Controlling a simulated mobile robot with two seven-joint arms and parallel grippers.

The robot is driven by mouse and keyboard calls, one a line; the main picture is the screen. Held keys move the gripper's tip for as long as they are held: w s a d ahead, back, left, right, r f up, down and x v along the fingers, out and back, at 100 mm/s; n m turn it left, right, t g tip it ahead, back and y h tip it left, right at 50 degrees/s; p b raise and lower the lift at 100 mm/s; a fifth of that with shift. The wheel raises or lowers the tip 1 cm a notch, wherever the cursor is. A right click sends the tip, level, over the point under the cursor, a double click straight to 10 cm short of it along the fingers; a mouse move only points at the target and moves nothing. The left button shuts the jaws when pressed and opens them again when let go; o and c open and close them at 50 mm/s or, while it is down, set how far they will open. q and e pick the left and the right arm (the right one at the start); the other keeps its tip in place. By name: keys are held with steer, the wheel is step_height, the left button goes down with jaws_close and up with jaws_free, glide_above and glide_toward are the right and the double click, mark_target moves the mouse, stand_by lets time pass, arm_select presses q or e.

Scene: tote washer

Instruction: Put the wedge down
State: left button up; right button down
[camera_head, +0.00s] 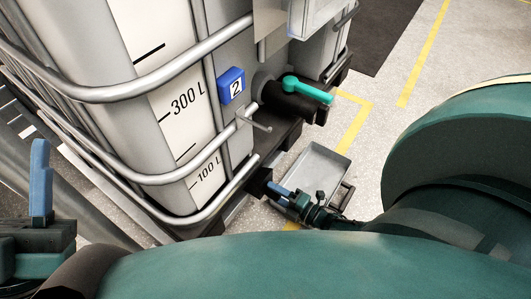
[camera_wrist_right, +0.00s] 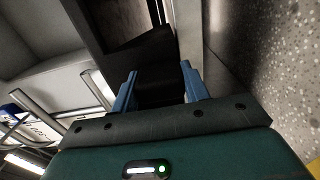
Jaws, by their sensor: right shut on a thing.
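The wedge (camera_head: 259,181) is a small black block at the lower right corner of the large container. My right gripper (camera_head: 277,190) is shut on it with blue fingers. In the right wrist view the dark wedge (camera_wrist_right: 158,92) sits between the two blue fingers, with dark surfaces beyond it. I cannot tell whether it touches the container's base or the floor. My left gripper (camera_head: 41,185) is at the left edge. Its blue fingers point up and overlap, so its opening is unclear.
The white caged container (camera_head: 185,100) fills the left, with a blue tag "2" (camera_head: 231,85) and a black valve with a green handle (camera_head: 307,90). A grey metal tray (camera_head: 322,165) stands just beyond my right gripper. Pale floor with yellow lines (camera_head: 405,90) lies open at upper right.

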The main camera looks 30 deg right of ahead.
steer(key=b+x, duration=0.1)
steer(key=x, duration=0.3)
steer(key=shift+w, duration=0.1)
steer(key=shift+d, duration=0.1)
arm_select(q)
steer(key=shift+s+a+r+m+g+h, duration=0.1)
steer(key=shift+s+r+m+g+h, duration=0.05)
steer(key=shift+r+m+h, duration=0.35)
steer(key=shift+s+r+m+g+h, duration=0.15)
steer(key=shift+r+m+h, duration=0.2)
steer(key=shift+m, duration=0.25)
arm_select(e)
steer(key=shift+f, duration=0.1)
steer(key=c, duration=1.1)
jaws_free()
steer(key=shift+f, duration=0.1)
steer(key=shift+c, duration=0.2)
steer(key=o, duration=0.4)
arm_select(q)
steer(key=shift+w+f, duration=0.1)
steer(key=shift+f, duration=0.15)
